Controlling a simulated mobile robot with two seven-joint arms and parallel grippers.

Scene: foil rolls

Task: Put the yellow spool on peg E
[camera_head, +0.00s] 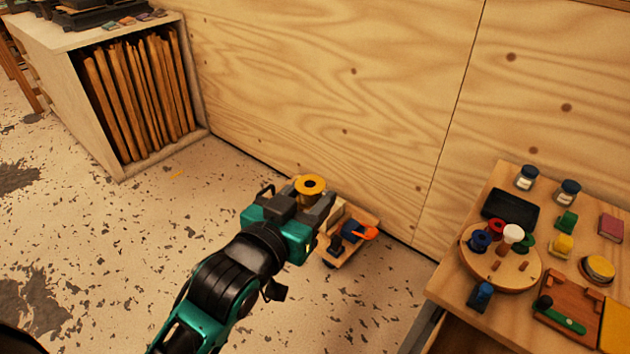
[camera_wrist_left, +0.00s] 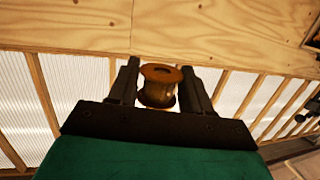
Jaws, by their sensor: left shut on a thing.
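The yellow spool (camera_head: 310,185) is held upright between the fingers of my left gripper (camera_head: 308,200), out over the floor left of the table. The spool (camera_wrist_left: 159,86) also shows between both fingers in the left wrist view. A round wooden peg board (camera_head: 498,276) stands on the table at the right. It carries blue, red, white and green spools, and short bare pegs (camera_head: 496,266) show near its front. I cannot read any peg letters, so I cannot tell which is peg E. My right gripper is out of view.
The table (camera_head: 454,271) also holds two jars (camera_head: 526,177), a black tray (camera_head: 510,208), coloured blocks, a blue block (camera_head: 480,295) and a red-brown board with a green tool (camera_head: 562,315). A low wooden cart (camera_head: 362,222) with tools stands on the floor beyond my gripper. A plywood wall rises behind.

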